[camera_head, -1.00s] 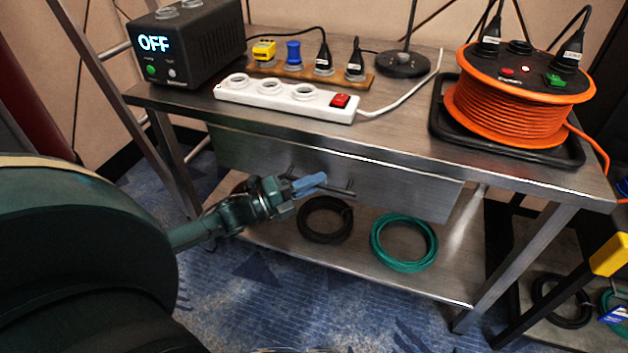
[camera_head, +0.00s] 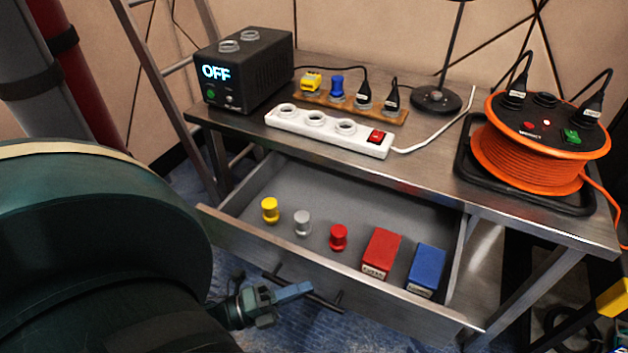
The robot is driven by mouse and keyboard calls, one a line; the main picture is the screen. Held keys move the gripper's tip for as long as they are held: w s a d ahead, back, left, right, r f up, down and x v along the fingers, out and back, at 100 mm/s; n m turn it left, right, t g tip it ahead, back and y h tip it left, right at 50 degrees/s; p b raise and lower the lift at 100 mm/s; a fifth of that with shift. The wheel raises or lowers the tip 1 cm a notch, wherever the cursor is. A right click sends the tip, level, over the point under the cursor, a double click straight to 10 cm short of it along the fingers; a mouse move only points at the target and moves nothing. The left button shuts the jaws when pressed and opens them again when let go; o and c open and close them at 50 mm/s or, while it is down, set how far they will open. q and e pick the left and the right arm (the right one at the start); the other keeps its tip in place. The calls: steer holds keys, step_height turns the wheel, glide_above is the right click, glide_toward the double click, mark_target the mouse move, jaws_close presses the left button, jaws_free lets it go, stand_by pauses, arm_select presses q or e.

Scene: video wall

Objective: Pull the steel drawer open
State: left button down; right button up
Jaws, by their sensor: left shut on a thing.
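The steel drawer (camera_head: 262,237) under the steel table is pulled well out, and its inside shows. A dark bar handle (camera_head: 325,301) runs along the lower part of its front. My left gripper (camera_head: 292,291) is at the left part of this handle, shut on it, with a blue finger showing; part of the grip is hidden. In the drawer are a yellow knob (camera_head: 270,210), a grey knob (camera_head: 303,223), a red knob (camera_head: 339,237), a red box (camera_head: 382,253) and a blue box (camera_head: 426,270). My right gripper is not in view.
On the table stand a black box reading OFF (camera_head: 245,72), a white power strip (camera_head: 328,130), a wooden strip with plugs (camera_head: 352,104), a lamp base (camera_head: 436,99) and an orange cable reel (camera_head: 528,158). A ladder (camera_head: 165,85) leans at the left.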

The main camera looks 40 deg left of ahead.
arm_select(q)
steer(key=s, duration=0.2)
steer(key=s+d+p, duration=0.1)
steer(key=s, duration=0.2)
steer(key=shift+d, duration=0.1)
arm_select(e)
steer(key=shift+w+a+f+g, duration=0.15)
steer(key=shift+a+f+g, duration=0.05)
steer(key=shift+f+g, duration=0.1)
arm_select(q)
steer(key=c, duration=1.5)
jaws_free()
